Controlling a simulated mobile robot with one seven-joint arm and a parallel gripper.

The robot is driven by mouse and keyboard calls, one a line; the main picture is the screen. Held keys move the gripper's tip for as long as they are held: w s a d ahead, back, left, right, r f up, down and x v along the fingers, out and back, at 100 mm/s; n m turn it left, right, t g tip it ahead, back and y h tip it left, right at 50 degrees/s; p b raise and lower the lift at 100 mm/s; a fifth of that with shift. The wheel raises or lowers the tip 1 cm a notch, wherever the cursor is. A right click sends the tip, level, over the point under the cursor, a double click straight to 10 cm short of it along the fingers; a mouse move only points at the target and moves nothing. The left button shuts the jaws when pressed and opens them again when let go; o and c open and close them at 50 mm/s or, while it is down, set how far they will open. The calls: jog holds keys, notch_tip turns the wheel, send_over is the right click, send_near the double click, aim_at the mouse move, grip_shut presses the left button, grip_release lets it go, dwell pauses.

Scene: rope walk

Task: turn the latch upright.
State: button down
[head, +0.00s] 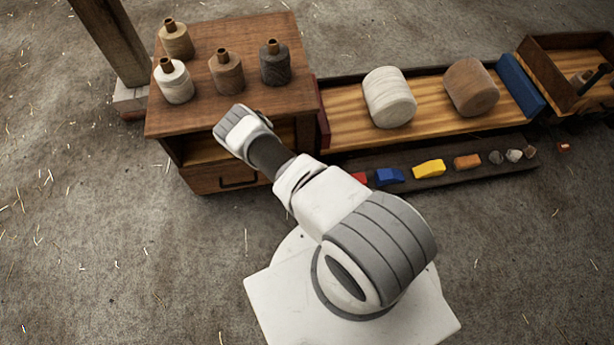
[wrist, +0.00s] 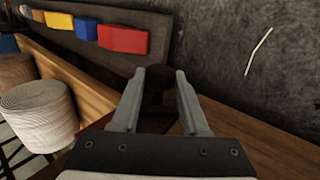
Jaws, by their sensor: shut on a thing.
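My gripper (wrist: 160,74) is at the cabinet in the wrist view, its two grey fingers on either side of a dark, rounded piece that appears to be the latch (wrist: 158,82). The fingers are shut on it. Its lower part is in shadow between the fingers, and I cannot tell which way it is turned. In the head view my wrist is over the front right part of the wooden cabinet (head: 205,123), and it hides the fingers and the latch.
Several spools, one of them white (head: 174,82), stand on the cabinet top. To the right is a wooden tray with a cream roll (head: 389,97), a brown roll (head: 471,86) and a blue panel (head: 520,85). A dark strip with coloured blocks, one yellow (head: 429,168), lies in front.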

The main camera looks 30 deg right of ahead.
jog(key=shift+a+f+h, duration=0.1)
jog(key=shift+a+h, duration=0.05)
jog(key=shift+h, duration=0.55)
jog(key=shift+g, duration=0.3)
jog(key=shift+c, duration=2.1)
grip_release()
jog(key=p+v, duration=0.4)
jog(key=v, duration=1.3)
jog(key=shift+a, duration=0.35)
